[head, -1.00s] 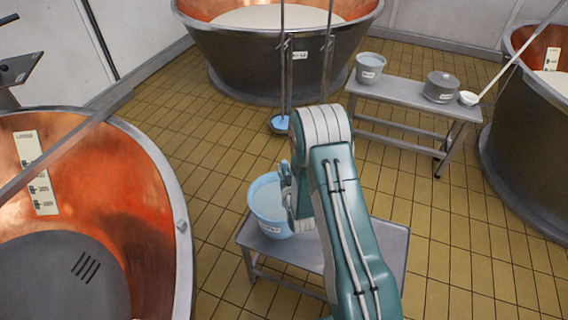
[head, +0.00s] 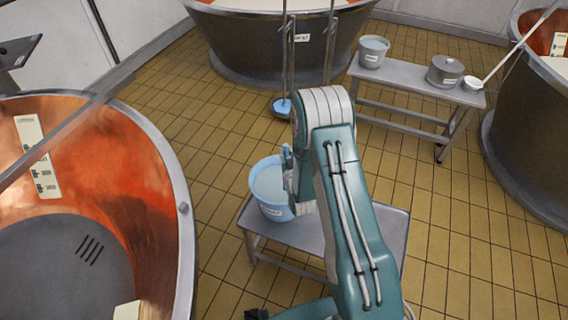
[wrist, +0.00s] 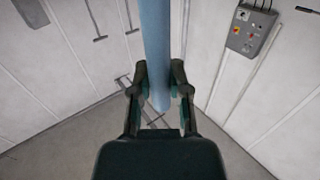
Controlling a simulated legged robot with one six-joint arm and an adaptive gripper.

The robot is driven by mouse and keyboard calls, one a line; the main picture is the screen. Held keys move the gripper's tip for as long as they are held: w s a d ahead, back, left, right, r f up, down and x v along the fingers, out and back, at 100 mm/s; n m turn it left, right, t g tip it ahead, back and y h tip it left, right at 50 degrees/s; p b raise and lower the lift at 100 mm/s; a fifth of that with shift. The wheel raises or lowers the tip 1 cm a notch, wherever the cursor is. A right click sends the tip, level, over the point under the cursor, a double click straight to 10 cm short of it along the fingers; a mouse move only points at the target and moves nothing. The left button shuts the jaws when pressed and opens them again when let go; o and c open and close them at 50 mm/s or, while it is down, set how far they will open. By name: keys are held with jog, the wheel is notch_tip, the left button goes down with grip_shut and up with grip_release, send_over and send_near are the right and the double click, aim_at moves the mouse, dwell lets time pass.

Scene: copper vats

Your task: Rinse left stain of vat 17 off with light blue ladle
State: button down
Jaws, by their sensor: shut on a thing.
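My gripper (wrist: 159,70) is shut on a light blue shaft (wrist: 156,45) in the wrist view, which looks like the handle of the light blue ladle. In the head view my arm hides most of the gripper, and I cannot make out the ladle's bowl there with certainty. A small light blue shape (head: 282,105) shows behind my arm, low over the floor. A copper-lined vat (head: 140,165) stands close at the left, with a label strip (head: 38,158) inside its wall. Another vat (head: 270,48) at the back carries a tag (head: 302,38) too small to read. No stain is clearly told apart.
A light blue bucket (head: 268,185) stands on a near bench (head: 370,225) beside my arm. A far bench (head: 415,80) holds a grey bucket (head: 373,52), a lidded pot (head: 445,70) and a white ladle (head: 474,84). A third vat stands right.

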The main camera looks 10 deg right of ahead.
notch_tip(320, 180, up, 20)
jog(key=shift+r, duration=0.2)
dwell(0.5)
jog(key=shift+w, duration=0.1)
dwell(1.2)
